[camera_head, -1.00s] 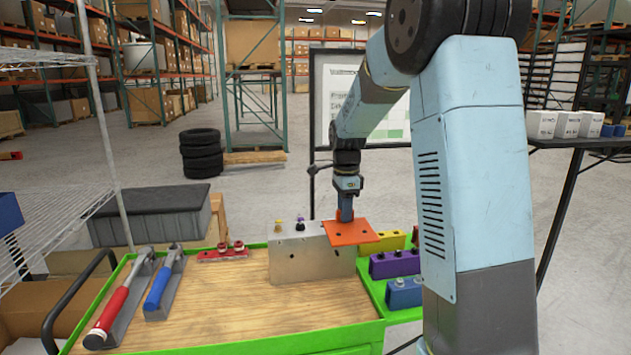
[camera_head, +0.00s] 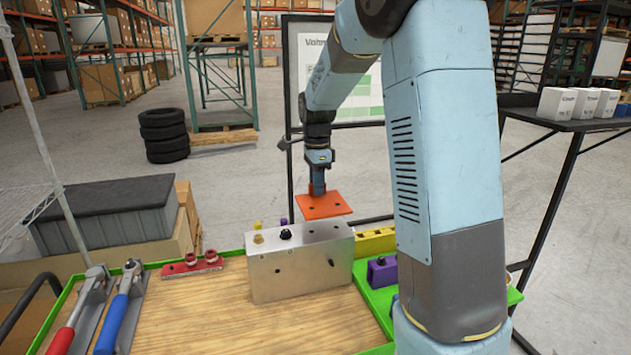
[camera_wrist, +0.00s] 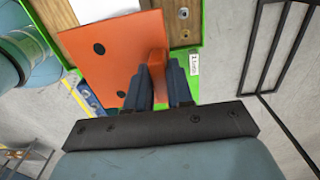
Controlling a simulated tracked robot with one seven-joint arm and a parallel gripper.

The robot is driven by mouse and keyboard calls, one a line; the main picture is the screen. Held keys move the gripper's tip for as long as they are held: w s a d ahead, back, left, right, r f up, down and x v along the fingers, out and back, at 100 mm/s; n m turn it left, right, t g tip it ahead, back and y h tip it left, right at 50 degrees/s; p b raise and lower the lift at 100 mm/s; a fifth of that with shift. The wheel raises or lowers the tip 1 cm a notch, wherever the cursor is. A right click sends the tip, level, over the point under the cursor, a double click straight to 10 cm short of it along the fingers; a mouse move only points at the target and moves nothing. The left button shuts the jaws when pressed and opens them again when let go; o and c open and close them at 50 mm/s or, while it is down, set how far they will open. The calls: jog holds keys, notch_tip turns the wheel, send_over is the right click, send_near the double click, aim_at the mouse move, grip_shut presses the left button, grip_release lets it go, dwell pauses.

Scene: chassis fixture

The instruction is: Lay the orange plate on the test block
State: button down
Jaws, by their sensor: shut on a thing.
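The orange plate (camera_head: 324,206) is flat with dark holes and hangs from my gripper (camera_head: 317,188), above and slightly behind the test block. In the wrist view, my gripper (camera_wrist: 158,82) is shut on the upright orange tab of the plate (camera_wrist: 112,62). The test block (camera_head: 300,268) is a silver metal box on the wooden bench top, with a brass and a black fitting on its left upper part. The plate appears level and apart from the block's top, though the exact gap is hard to tell.
Red (camera_head: 66,335) and blue (camera_head: 112,325) handled tools lie in holders at left. A red fixture (camera_head: 192,265) is behind them. A yellow block (camera_head: 374,240) and purple block (camera_head: 382,270) stand in the green tray at right. The wooden top (camera_head: 215,318) is clear in front.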

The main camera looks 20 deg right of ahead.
aim_at(316, 201)
jog(key=shift+f, duration=2.55)
jog(key=shift+f+g, duration=0.15)
jog(key=shift+g, duration=0.15)
jog(key=shift+f, duration=0.55)
jog(key=c, duration=0.9)
grip_release()
jog(key=shift+r, duration=4.55)
